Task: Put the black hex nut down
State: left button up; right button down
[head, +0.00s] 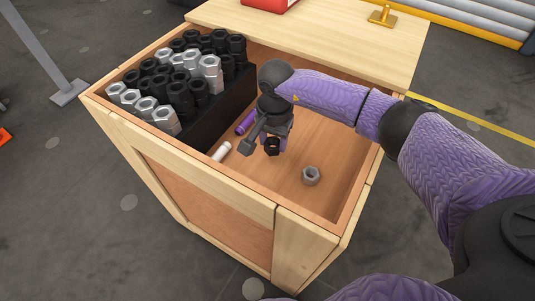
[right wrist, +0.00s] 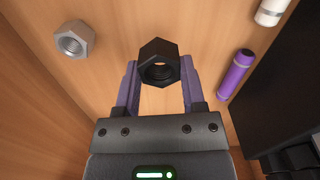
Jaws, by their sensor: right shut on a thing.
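My right gripper (right wrist: 159,85) is shut on the black hex nut (right wrist: 158,50), which sits between the two purple fingertips in the right wrist view. In the head view the right gripper (head: 271,139) points down inside the open wooden drawer box, with the black hex nut (head: 272,147) at its tips. Whether the nut touches the wooden floor I cannot tell. My left gripper is not in view.
A silver nut (head: 311,176) lies on the box floor (head: 290,195). A white cylinder (head: 221,152) and a purple cylinder (head: 246,123) lie beside the black bin (head: 222,108) of black and silver bolts (head: 165,121). Floor around the silver nut is clear.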

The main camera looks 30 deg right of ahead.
aim_at(273, 160)
notch_tip(273, 160, down, 4)
jog(key=shift+f+b, duration=0.15)
jog(key=shift+b, duration=0.75)
jog(key=shift+f, duration=0.1)
jog(key=c, duration=0.5)
grip_release()
jog(key=shift+c, duration=0.2)
jog(key=o, duration=0.4)
jog(key=shift+c, duration=0.2)
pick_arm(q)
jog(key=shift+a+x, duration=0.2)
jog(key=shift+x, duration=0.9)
